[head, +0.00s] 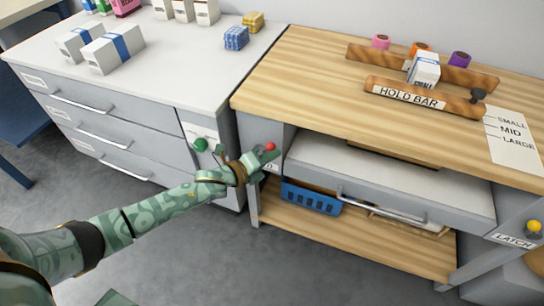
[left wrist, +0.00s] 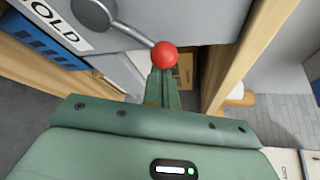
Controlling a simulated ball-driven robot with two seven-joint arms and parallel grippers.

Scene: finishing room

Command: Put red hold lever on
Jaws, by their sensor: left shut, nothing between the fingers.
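The red hold lever's ball (head: 270,147) is at the left front post of the wooden-topped bench, above a partly hidden label. In the left wrist view, the red ball (left wrist: 165,54) sits on a thin metal arm running up left to a round grey pivot, beside a label reading "OLD". My left gripper (head: 263,153) is at the lever. Its shut, empty fingers (left wrist: 163,82) end just below the ball in the wrist view; I cannot tell whether they touch it. My right gripper is out of view.
A green knob (head: 200,145) is on the left cabinet (head: 110,125), close to my left wrist. A yellow knob (head: 534,226) is by a LATCH label at right. A hold bar (head: 425,101) lies on the bench top (head: 310,95). A blue basket (head: 311,198) sits below the drawer.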

